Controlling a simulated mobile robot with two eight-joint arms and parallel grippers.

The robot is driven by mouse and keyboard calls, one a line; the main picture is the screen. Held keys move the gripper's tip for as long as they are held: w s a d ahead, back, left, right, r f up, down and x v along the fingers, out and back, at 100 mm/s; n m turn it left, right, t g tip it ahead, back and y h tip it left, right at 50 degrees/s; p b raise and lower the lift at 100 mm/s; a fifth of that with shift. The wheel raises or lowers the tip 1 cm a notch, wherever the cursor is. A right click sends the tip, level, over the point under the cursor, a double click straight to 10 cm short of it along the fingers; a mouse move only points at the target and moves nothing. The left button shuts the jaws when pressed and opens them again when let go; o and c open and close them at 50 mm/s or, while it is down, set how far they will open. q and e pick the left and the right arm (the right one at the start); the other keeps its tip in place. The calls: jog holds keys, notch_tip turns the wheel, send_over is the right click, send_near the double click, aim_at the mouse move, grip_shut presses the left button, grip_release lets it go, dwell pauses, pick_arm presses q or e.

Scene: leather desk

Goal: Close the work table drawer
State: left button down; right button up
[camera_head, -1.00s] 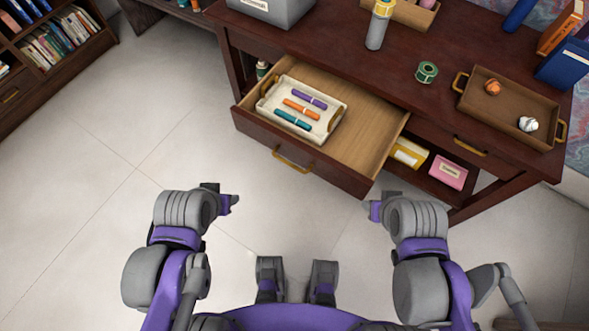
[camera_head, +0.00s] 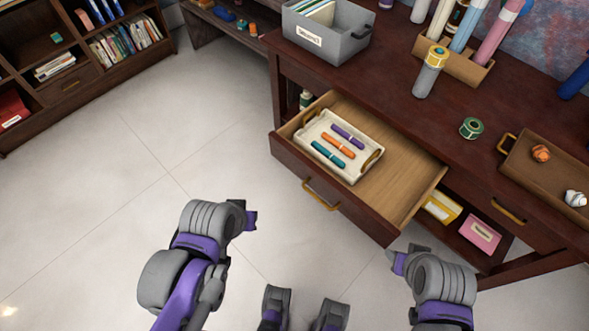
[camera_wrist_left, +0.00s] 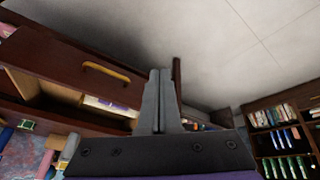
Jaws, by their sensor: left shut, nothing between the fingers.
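The work table drawer (camera_head: 330,204) is pulled out of the dark wooden work table (camera_head: 400,118) and has a brass handle (camera_head: 320,195) on its front. A white tray (camera_head: 318,124) with purple, orange and teal markers lies inside it. The drawer front (camera_wrist_left: 50,62) and its handle (camera_wrist_left: 106,71) show at the left of the left wrist view. My left gripper (camera_head: 251,220) is in front of the drawer, apart from it; its fingers (camera_wrist_left: 159,75) are shut and empty. My right gripper (camera_head: 393,260) is below the drawer's right corner, and its fingers are too unclear to tell open or shut.
On the table stand a grey bin (camera_head: 335,48), a grey bottle (camera_head: 428,75), a green tape roll (camera_head: 471,127) and a brown tray (camera_head: 520,165). A yellow box (camera_head: 441,206) and a pink box (camera_head: 480,233) sit on the lower shelf. The floor at left is clear.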

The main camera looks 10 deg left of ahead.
pick_arm(q)
jog(key=w+f+n+h+b, duration=0.1)
jog(key=w+f+n+b, duration=0.15)
jog(key=n, duration=0.45)
jog(key=n+t+h+b, duration=0.3)
jog(key=n+b, duration=0.5)
jog(key=n, duration=1.3)
send_near(286, 160)
notch_tip(286, 160, down, 4)
jog(key=w, duration=0.1)
jog(key=w+d, duration=0.1)
jog(key=w, duration=0.1)
jog(key=shift+d+f, duration=0.15)
jog(key=shift+f, duration=0.2)
jog(key=shift+w+d, duration=0.2)
jog(key=shift+w, duration=0.2)
